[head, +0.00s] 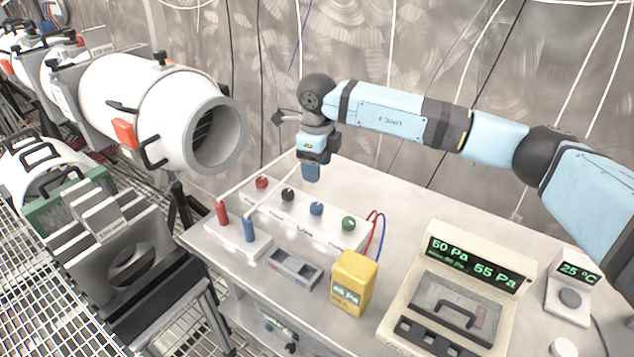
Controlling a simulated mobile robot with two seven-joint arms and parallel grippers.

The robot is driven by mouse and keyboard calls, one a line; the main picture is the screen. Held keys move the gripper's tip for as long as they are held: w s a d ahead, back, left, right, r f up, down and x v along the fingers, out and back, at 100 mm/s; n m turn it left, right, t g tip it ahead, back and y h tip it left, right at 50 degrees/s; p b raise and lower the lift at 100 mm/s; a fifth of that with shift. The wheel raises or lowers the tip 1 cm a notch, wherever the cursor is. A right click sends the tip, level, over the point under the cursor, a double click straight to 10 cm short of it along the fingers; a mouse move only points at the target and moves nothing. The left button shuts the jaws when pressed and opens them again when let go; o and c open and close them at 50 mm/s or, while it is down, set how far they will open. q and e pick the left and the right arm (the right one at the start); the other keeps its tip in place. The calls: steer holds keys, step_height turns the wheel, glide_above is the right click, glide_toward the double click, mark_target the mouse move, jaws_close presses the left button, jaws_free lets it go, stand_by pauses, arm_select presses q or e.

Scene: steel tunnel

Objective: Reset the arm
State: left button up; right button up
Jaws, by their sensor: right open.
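My right arm, light blue with dark joints, reaches in from the right of the head view. Its gripper (311,174) points down above the back of the grey table (400,205), behind a white block with knobs (306,222). The gripper is small in the picture; I see nothing held in it. It appears apart from the block and the table. My left gripper is out of view.
A yellow meter (352,283), a grey tray (294,268), a beige pressure display (450,290) and a temperature display (573,290) stand on the table. A red plug (221,213) and blue plug (249,229) stand at left. A white tube (165,110) lies beyond.

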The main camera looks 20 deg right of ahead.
steer(key=shift+r, duration=1)
